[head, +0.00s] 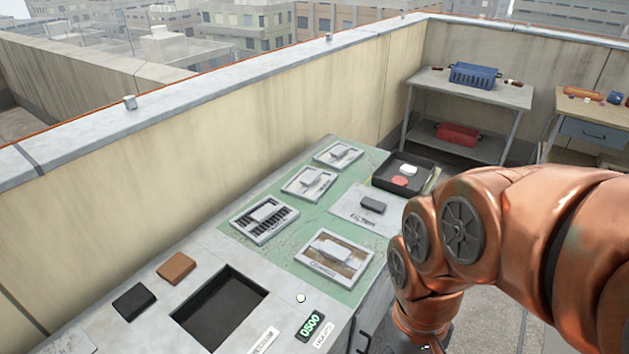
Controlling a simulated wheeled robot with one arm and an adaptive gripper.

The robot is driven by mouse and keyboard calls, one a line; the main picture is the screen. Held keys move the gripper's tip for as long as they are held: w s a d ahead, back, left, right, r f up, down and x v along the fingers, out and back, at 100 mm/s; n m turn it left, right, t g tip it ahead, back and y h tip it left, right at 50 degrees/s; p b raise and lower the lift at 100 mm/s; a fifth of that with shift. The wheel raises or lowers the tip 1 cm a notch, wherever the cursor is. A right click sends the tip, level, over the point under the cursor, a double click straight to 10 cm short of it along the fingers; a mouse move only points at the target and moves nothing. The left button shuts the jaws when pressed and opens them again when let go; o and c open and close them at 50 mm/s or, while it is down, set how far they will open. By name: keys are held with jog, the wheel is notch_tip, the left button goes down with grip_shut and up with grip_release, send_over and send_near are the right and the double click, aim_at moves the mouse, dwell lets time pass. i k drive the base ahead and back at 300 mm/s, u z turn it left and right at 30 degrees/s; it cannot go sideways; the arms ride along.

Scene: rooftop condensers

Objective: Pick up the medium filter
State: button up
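Several flat framed panels with a pale block across each lie on a green mat (287,246) on the bench. The nearest panel (311,259) has a brown middle and lettering too small to read surely. Behind it are a panel with dark slats (248,230), a grey panel (294,191) and a smaller far panel (325,160). I cannot tell which is the medium filter. My copper-coloured arm reaches in from the right and bends down beside the bench. My gripper is not in view below it.
A dark tray (380,184) holds a white and a red piece. A grey block (373,204) lies on a lettered plate (350,215). A parapet wall (180,190) runs behind.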

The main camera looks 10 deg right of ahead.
aim_at(309, 183)
jog(key=z, duration=1.35)
jog(key=i, duration=0.8)
jog(key=u, duration=2.6)
